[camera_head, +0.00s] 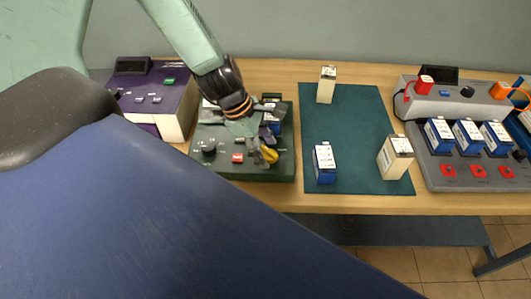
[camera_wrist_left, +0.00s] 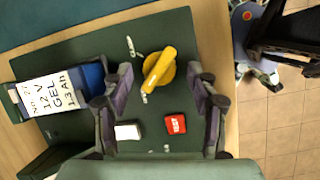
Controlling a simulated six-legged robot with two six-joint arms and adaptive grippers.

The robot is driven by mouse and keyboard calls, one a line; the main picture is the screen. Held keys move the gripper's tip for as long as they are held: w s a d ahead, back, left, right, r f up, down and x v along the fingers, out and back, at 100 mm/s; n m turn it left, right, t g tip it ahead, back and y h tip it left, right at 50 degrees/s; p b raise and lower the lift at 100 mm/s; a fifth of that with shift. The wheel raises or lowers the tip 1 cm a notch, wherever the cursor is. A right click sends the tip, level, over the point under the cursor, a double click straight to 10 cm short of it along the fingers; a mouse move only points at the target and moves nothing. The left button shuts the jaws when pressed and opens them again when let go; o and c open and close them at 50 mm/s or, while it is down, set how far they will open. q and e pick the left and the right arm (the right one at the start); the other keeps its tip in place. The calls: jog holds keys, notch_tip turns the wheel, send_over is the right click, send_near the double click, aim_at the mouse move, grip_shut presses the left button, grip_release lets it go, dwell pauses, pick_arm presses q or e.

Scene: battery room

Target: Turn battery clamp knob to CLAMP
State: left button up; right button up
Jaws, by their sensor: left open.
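A yellow clamp knob (camera_head: 269,154) sits on the front right part of the dark green battery tester (camera_head: 225,173). In the left wrist view the knob (camera_wrist_left: 158,70) has a bar-shaped handle lying diagonally, from lower left to upper right. White marks on the panel beside it are too small to read. My left gripper (camera_head: 262,146) is open above the panel, pointing down at the knob. In the wrist view its fingers (camera_wrist_left: 160,88) stand either side of the knob, with gaps; I cannot tell their height over it. A blue battery (camera_wrist_left: 52,92) with a white label sits in the tester. My right gripper is not in view.
The panel also has a red button (camera_wrist_left: 175,124), a white button (camera_wrist_left: 128,131) and a black knob (camera_head: 208,149). A purple device (camera_head: 170,92) stands left. A teal mat (camera_head: 345,115) with several batteries lies right, then a grey charging station (camera_head: 430,165).

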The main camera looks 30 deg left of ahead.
pick_arm(q)
jog(key=shift+d+f, duration=0.2)
jog(key=shift+a, duration=0.2)
jog(key=shift+c, duration=0.5)
jog(key=shift+d, duration=0.15)
jog(key=c, duration=1.1)
